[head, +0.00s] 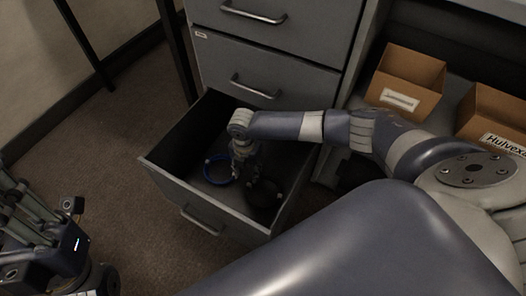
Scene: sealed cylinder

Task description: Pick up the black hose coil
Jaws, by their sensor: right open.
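The black hose coil (265,196) lies in the open bottom drawer, near its front right corner. It is dark against the dark drawer floor, so its outline is hard to make out. My right gripper (256,182) points down into the drawer, open, at the coil's far left side. I cannot tell whether its fingers touch the coil. A blue ring-shaped coil (208,176) lies to the left of the gripper, partly hidden by it. Parts of my left arm show at the lower left, and the state of its gripper cannot be made out.
The open drawer (180,194) has raised walls around the gripper. Shut drawers (285,38) of the grey cabinet rise behind it. Two cardboard boxes, one (408,72) nearer the cabinet and one (490,112) at the right edge, stand on a shelf. Carpet to the left is clear.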

